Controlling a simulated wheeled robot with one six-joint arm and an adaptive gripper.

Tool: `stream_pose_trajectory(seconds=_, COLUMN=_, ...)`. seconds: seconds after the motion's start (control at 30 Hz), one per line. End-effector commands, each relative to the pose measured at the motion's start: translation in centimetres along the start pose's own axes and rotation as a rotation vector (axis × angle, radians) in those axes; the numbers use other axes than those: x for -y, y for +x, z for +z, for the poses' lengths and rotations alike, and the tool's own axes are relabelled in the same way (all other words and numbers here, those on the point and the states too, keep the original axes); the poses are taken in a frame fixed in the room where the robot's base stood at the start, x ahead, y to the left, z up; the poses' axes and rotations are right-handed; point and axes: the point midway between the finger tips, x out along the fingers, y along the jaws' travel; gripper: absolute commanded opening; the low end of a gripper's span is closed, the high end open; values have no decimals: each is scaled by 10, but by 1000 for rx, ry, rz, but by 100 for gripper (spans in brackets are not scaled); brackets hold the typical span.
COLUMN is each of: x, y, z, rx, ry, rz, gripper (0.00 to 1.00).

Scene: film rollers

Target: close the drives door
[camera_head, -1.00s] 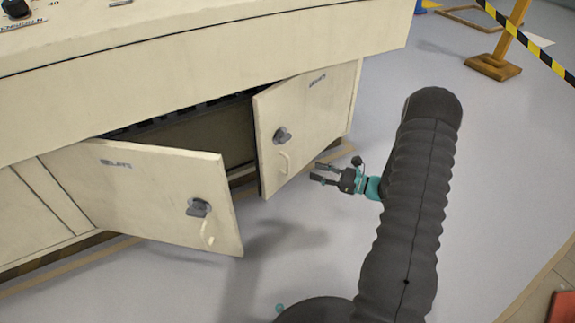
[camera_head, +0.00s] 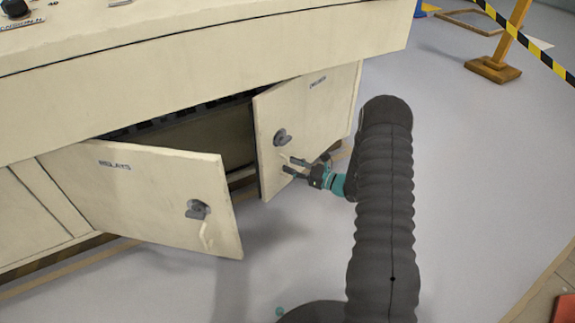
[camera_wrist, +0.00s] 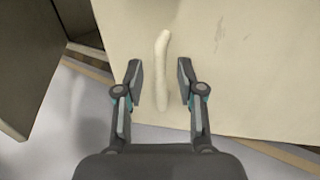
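The drives door (camera_head: 318,115) is the right-hand cream door of the cabinet. It stands ajar, its free left edge swung out and its hinge side at the right. It carries a grey latch (camera_head: 281,137) and a pale curved handle (camera_wrist: 162,85) below it. My gripper (camera_head: 290,166) is at the lower part of this door, by the handle. In the wrist view the fingers (camera_wrist: 158,72) are open, one on each side of the handle, with gaps visible on both sides. Whether the tips touch the door panel I cannot tell.
The relays door (camera_head: 140,190) on the left also stands open, with its own latch and handle. The dark cabinet interior (camera_head: 200,135) shows between the doors. Grey floor (camera_head: 470,180) is clear to the right. A yellow-black striped barrier (camera_head: 525,40) stands at the back right.

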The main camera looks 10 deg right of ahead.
Motion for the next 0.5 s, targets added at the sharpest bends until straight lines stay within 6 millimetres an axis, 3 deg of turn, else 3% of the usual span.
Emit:
stream_pose_trajectory(seconds=0.2, x=0, y=18, z=0, rx=-1, ry=-1, rz=1, gripper=38)
stream_pose_trajectory(seconds=0.5, x=0, y=20, z=0, rx=-1, ry=0, rz=0, gripper=38)
